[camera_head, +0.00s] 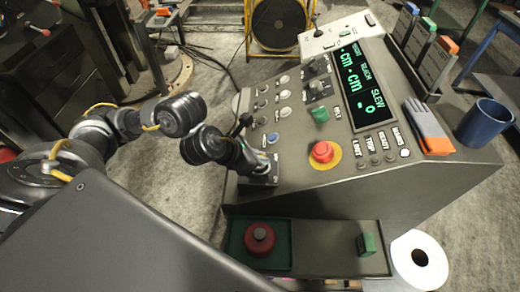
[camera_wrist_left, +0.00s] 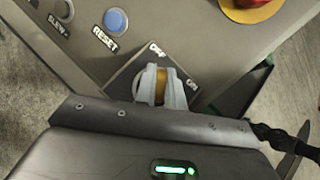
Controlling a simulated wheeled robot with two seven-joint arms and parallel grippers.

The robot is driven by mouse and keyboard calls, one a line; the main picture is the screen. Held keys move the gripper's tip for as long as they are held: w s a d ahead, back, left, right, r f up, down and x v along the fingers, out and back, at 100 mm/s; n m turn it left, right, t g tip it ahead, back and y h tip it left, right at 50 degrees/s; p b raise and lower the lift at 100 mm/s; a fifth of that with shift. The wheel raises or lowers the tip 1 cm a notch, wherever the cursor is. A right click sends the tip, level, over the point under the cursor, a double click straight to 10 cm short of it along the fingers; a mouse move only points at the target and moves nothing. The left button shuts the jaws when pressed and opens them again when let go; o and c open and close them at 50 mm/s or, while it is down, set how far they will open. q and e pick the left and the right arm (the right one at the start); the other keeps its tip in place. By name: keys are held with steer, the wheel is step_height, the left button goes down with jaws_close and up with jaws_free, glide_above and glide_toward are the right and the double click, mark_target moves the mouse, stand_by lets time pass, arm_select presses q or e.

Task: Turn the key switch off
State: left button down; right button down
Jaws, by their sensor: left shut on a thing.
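The key switch has a dark plate (camera_wrist_left: 125,82) marked OFF and ON, at the near left corner of the sloping console (camera_head: 300,185). In the wrist view OFF is above the key and ON is to its right. My left gripper (camera_wrist_left: 160,87) is shut on the brass-coloured key (camera_wrist_left: 159,86), its two grey fingers on either side of it. In the head view the left gripper (camera_head: 258,163) reaches down to the plate and hides the key. Which mark the key points to I cannot tell. My right gripper is not in view.
A blue RESET button (camera_wrist_left: 115,20) is close to the switch. A red mushroom button (camera_head: 322,151) on yellow and a green knob (camera_head: 320,114) are farther right. A lower shelf (camera_head: 325,250) holds a red knob (camera_head: 259,238). A blue mug (camera_head: 484,122) stands at the right.

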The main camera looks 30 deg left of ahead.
arm_select(q)
steer(key=shift+n+y+p, duration=0.5)
steer(key=shift+n+p, duration=0.2)
steer(key=shift+p, duration=0.15)
steer(key=c, duration=1.5)
jaws_free()
